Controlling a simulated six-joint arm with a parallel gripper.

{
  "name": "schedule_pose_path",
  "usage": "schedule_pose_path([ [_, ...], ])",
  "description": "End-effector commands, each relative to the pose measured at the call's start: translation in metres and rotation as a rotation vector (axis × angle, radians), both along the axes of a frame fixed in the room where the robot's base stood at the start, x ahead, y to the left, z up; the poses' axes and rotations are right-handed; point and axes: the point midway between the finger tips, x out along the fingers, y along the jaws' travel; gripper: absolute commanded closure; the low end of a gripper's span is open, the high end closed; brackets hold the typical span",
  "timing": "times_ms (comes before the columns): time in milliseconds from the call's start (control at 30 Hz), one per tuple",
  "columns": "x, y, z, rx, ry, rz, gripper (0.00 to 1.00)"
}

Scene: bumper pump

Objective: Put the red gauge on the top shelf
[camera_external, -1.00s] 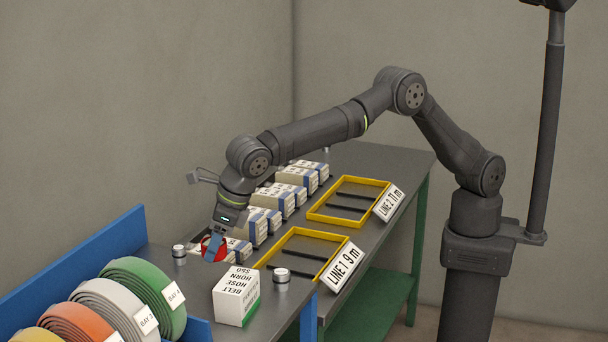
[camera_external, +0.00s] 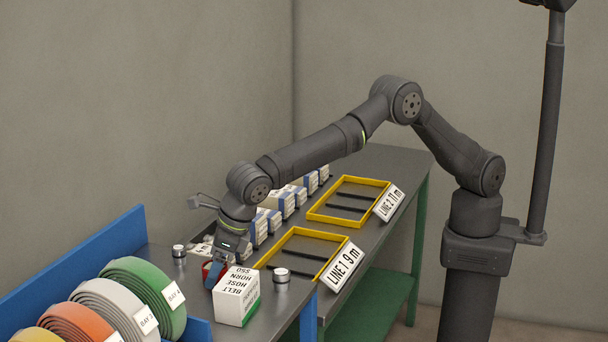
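The red gauge (camera_external: 206,268) is a small round red thing at the front left of the grey bench, partly hidden behind a blue-grey finger. My gripper (camera_external: 214,277) points down and is shut on it, low over the bench top, just left of the white box. I cannot tell whether the gauge touches the bench or the box. No thing in view is clearly the top shelf; a green lower shelf (camera_external: 375,302) shows under the bench.
A white box (camera_external: 236,298) stands close right of my gripper. Silver cylinders stand at left (camera_external: 179,251) and right (camera_external: 281,276). Yellow trays (camera_external: 338,252) and a row of white-blue boxes (camera_external: 283,204) lie behind. Coloured coils (camera_external: 150,285) stand at the front left beside a blue panel (camera_external: 75,272).

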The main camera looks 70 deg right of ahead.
Motion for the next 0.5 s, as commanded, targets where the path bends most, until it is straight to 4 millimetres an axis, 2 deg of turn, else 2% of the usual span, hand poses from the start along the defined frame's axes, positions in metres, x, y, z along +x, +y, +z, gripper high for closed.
schedule_pose_path([
  [300,0.000,0.000,0.002,0.000,0.000,0.000,0.28],
  [500,-0.008,-0.003,0.027,0.002,-0.001,0.001,0.28],
])
